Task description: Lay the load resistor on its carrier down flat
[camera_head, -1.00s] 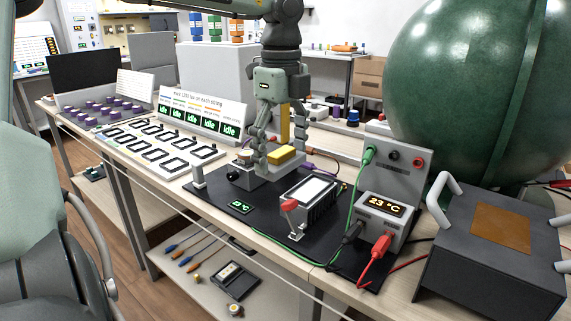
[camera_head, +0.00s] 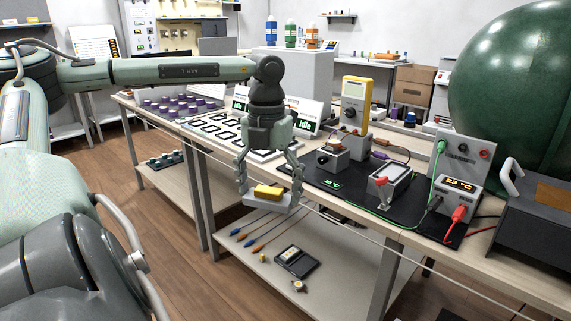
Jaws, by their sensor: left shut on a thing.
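My left gripper (camera_head: 268,196) hangs from the arm coming in from the left, pointing down. It is shut on the light grey carrier (camera_head: 286,206), with a finger at each end. The load resistor, a gold-yellow block (camera_head: 268,191), sits on top of the carrier between the fingers. The carrier looks about level and is held in front of the bench edge, with the lower shelf below it in the picture. Its underside is hidden. My right gripper is not in view.
A black mat (camera_head: 338,198) on the bench holds a grey knob box (camera_head: 333,158), a heatsink fixture with a red handle (camera_head: 388,188) and a 23 °C meter (camera_head: 459,190). A yellow multimeter (camera_head: 355,98) stands behind. The white slotted panel (camera_head: 213,128) lies left. Tools lie on the lower shelf (camera_head: 338,262).

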